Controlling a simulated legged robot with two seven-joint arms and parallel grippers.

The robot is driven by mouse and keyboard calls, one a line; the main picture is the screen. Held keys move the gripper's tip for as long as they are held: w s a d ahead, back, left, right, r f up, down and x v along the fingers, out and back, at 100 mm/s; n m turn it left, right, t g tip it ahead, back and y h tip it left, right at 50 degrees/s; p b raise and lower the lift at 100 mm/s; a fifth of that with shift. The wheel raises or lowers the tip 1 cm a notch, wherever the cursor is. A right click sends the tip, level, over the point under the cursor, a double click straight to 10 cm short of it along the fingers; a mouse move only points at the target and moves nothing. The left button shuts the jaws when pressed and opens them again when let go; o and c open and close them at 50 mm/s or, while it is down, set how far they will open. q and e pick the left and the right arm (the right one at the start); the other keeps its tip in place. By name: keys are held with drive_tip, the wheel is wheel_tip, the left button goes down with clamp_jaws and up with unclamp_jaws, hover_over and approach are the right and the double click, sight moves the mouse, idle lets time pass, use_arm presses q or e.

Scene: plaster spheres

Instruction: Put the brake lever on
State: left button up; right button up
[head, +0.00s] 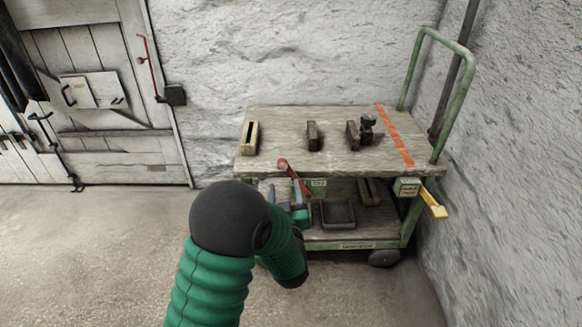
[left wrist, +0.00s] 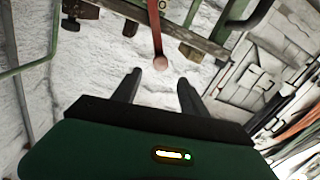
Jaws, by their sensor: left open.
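A red lever with a round red knob (head: 283,163) stands at the cart's front edge, slanting up and left beside a small green label plate (head: 318,184). My left gripper (head: 284,190) is in front of the cart, just below the knob in the picture, partly hidden by my own arm. In the left wrist view the open fingers (left wrist: 160,78) point at the red lever (left wrist: 158,40), its knob lying near the gap between the tips. No grip on it shows; whether a finger touches it I cannot tell. My right gripper is not in view.
The wooden cart top (head: 280,165) bears several small blocks, a dark clamp-like part (head: 368,128) and an orange stripe. A dark tray (head: 338,214) is on the lower shelf. A yellow handle (head: 434,205) sticks out right. Another red lever (head: 150,65) is beside the door. Floor left is clear.

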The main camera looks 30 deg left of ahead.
sight(281, 160)
use_arm(q)
drive_tip(key=b+x, duration=0.1)
drive_tip(key=x, duration=0.3)
drive_tip(key=b+x, duration=0.2)
drive_tip(key=x, duration=0.3)
drive_tip(key=b+x, duration=0.1)
drive_tip(key=x, duration=0.3)
drive_tip(key=shift+w+a+f, duration=0.2)
drive_tip(key=shift+w+f, duration=0.05)
drive_tip(key=shift+f, duration=0.05)
drive_tip(key=shift+w+a+r, duration=0.1)
drive_tip(key=shift+w+a, duration=0.1)
drive_tip(key=shift+w, duration=0.05)
clamp_jaws()
idle(0.3)
